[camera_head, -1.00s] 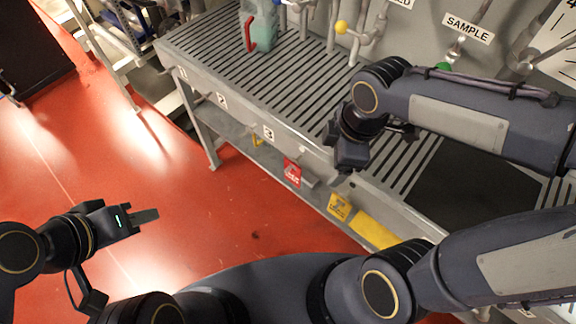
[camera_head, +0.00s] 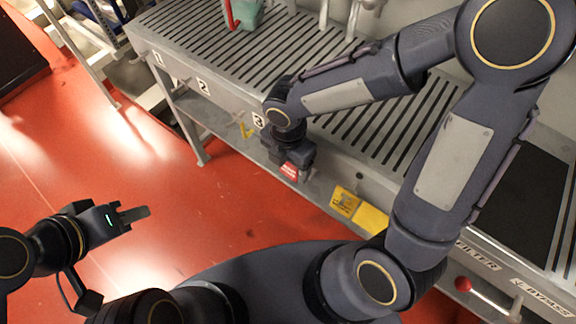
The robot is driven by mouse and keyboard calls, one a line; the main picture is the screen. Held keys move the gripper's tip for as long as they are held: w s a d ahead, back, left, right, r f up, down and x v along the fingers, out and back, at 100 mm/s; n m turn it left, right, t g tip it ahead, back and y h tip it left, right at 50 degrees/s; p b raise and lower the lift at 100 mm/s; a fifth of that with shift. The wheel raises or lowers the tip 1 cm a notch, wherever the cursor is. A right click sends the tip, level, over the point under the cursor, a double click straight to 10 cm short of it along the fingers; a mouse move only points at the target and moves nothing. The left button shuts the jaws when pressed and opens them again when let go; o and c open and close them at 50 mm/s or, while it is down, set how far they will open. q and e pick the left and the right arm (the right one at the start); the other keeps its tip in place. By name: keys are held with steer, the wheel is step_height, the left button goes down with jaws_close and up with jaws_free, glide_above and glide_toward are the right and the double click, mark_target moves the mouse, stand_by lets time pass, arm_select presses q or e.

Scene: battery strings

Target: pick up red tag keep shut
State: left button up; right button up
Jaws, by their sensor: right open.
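The red tag (camera_head: 289,171) hangs at the front of the grey bench, to the right of the number 3 label. My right gripper (camera_head: 292,160) is right at the tag and covers its upper part. The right gripper is open; the view does not show whether the tag lies between its fingers. My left gripper (camera_head: 136,214) is over the red floor at the lower left, well away from the bench. Its fingers are seen edge-on, so its opening is unclear.
A yellow tag (camera_head: 345,200) hangs to the right of the red tag, beside a yellow block (camera_head: 371,218). The slatted bench top (camera_head: 210,45) carries a green jug (camera_head: 248,13) at the back. A red-knobbed handle (camera_head: 463,284) is at the lower right. Open floor lies left.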

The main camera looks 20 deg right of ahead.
steer(key=shift+f, duration=0.2)
steer(key=c, duration=1)
steer(key=shift+c, duration=0.2)
steer(key=shift+r, duration=0.25)
